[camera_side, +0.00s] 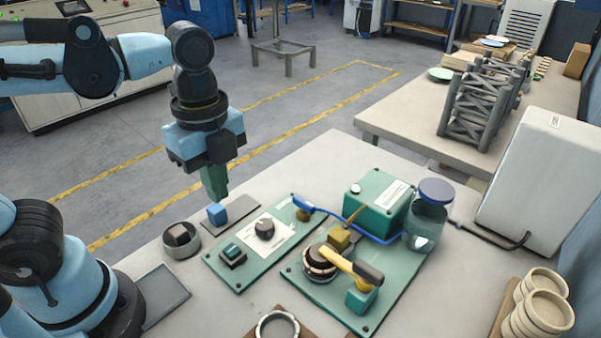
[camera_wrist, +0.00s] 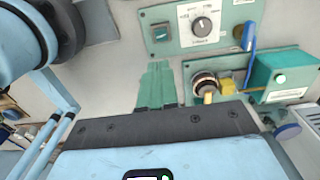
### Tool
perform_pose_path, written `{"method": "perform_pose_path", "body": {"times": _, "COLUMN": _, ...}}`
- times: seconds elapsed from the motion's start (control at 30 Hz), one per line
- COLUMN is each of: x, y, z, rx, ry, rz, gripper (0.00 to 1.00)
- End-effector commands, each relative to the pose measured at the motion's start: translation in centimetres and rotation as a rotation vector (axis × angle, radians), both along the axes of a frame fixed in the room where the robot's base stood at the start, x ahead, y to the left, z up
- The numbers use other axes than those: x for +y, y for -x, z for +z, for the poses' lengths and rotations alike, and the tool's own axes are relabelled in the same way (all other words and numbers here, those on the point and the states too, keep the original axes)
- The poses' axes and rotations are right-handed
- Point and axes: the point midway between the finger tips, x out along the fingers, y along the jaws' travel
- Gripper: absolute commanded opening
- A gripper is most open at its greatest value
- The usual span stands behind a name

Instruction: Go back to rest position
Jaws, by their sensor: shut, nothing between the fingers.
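My gripper (camera_side: 217,190) hangs pointing down above the left part of the workbench, with its green fingers together and nothing between them. In the side view its tips are just above or behind a small blue block (camera_side: 217,214); I cannot tell whether they touch it. The blue block lies on a grey plate (camera_side: 232,216).
A green panel with a knob (camera_side: 264,227) and a second one with a yellow-handled lever (camera_side: 350,266) are close to my gripper. A glass jar (camera_side: 427,225), a white box (camera_side: 535,185) and stacked cream rings (camera_side: 541,310) stand to the right. A round metal cup (camera_side: 181,243) is nearby. Space above the bench is clear.

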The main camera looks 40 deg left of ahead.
Motion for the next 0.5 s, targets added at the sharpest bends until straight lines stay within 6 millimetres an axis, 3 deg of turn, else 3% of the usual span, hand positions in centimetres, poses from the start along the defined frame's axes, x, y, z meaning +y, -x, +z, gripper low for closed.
{"method": "perform_pose_path", "body": {"times": 0.13, "x": 0.2, "y": -0.2, "z": -0.2, "rx": -0.020, "ry": 0.006, "rz": 0.050, "gripper": 0.00}}
{"method": "perform_pose_path", "body": {"times": 0.23, "x": 0.7, "y": -0.7, "z": -0.6, "rx": -0.074, "ry": 0.024, "rz": 0.195, "gripper": 0.00}}
{"method": "perform_pose_path", "body": {"times": 0.5, "x": 3.6, "y": -3.5, "z": -2.1, "rx": -0.322, "ry": 0.195, "rz": 0.901, "gripper": 0.00}}
